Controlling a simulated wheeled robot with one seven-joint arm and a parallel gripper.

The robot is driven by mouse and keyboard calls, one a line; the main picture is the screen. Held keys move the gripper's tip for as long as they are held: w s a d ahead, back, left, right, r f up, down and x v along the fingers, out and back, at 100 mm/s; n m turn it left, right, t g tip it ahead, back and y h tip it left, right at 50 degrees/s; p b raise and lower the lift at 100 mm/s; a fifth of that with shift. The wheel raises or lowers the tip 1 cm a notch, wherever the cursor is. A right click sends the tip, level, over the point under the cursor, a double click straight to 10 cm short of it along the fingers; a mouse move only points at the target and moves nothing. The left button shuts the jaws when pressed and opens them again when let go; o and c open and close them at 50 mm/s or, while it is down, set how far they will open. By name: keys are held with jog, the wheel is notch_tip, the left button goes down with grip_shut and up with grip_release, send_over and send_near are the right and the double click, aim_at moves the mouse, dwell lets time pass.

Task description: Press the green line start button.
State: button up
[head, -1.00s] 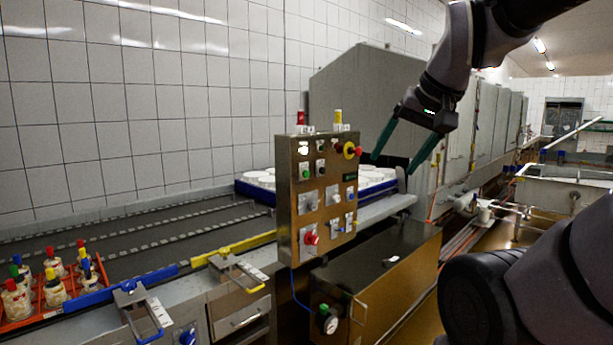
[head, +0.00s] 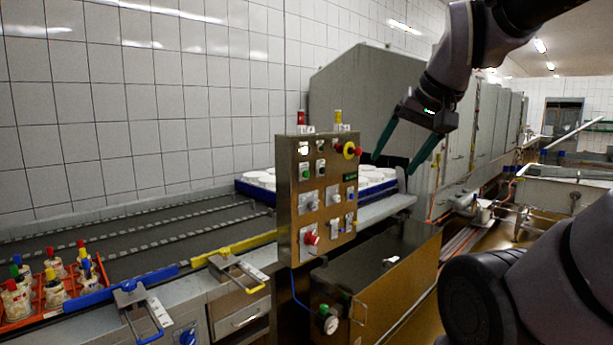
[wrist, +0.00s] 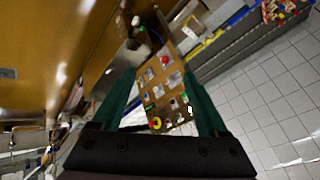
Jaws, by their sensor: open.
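The control panel (head: 285,205) is a brassy upright box beside the conveyor. Two green buttons show on its upper part: one at the left (head: 305,171) and one nearer the middle (head: 320,163). Their labels are too small to read, so I cannot tell which is line start. My gripper (head: 393,165) has green fingers, spread apart and empty. It is to the right of the panel at about the height of its upper part, apart from the buttons. In the wrist view the panel (wrist: 158,86) shows between and beyond the fingers (wrist: 159,73).
The panel also carries a red knob (head: 311,239), a yellow-ringed red button (head: 349,150) and several switches. A blue tray (head: 245,190) of white moulds stands behind it. An orange crate (head: 40,312) of coloured-top bottles is at left. A metal cabinet (head: 380,270) stands below right.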

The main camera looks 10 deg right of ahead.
jog(key=shift+c, duration=0.3)
grip_shut()
dwell(1.3)
